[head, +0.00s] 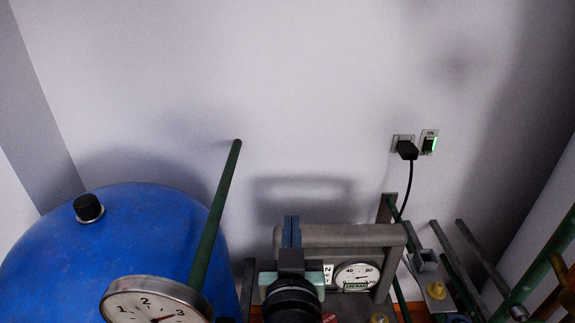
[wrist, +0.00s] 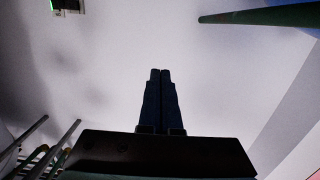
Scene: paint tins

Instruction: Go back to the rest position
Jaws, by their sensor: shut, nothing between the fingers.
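My gripper (head: 291,232) is at the lower middle of the head view, with its fingers pointing up and close together. It is in front of a grey horizontal bar and holds nothing. In the wrist view my gripper (wrist: 160,74) is shut, its two dark fingers side by side against the pale wall.
A blue tank (head: 130,235) with a black cap (head: 88,207) stands left. A green pole (head: 215,215) rises beside it near a round gauge (head: 152,303). A grey pipe frame (head: 350,237) and another gauge (head: 356,276) are close by. A plug (head: 407,150) and lit switch (head: 430,143) are on the wall (head: 300,80).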

